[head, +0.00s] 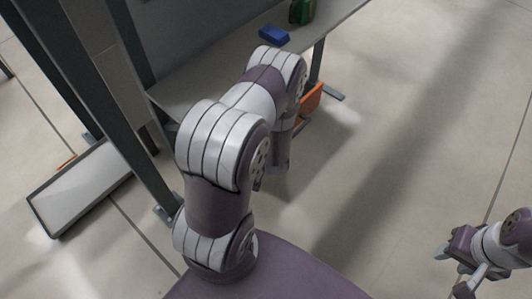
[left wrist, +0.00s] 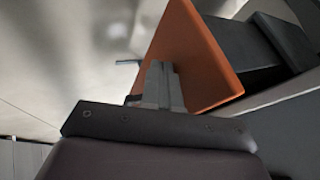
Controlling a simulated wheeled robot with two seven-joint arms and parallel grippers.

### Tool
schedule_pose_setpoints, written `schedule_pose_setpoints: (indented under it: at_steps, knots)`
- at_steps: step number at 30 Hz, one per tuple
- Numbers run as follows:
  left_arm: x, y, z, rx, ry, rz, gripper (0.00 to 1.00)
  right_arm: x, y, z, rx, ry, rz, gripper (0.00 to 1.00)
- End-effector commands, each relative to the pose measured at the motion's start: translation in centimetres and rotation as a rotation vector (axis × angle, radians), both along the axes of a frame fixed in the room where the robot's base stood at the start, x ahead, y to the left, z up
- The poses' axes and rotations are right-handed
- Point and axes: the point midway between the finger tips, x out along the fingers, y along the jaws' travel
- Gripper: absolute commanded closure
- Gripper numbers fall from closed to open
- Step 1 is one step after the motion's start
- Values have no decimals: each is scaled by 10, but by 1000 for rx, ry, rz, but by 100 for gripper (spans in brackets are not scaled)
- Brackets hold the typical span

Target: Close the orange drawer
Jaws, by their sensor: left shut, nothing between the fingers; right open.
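The orange drawer (head: 313,99) shows in the head view as a small orange panel under the table, partly hidden behind my left arm. In the left wrist view its flat orange front (left wrist: 190,60) stands upright and tilted in the picture. My left gripper (left wrist: 160,72) is shut and empty, its fingertips in front of or against the orange front; I cannot tell whether they touch. In the head view my left arm hides that gripper's fingers. My right gripper (head: 452,270) is open and empty at the lower right, far from the drawer.
A grey table (head: 215,75) carries a blue block (head: 274,35) and a green object (head: 302,11). The floor on the right is clear.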

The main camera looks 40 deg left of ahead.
Motion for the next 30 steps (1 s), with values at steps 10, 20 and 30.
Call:
schedule_pose_setpoints:
  at_steps: [10,20,30]
  knots:
    - [6,81,-1,1,-3,8,100,0,0,-6,0,0,0,57]
    - [9,120,0,1,1,1,100,0,0,-11,0,0,0,57]
    - [10,119,0,1,0,0,100,0,0,-10,0,0,0,57]
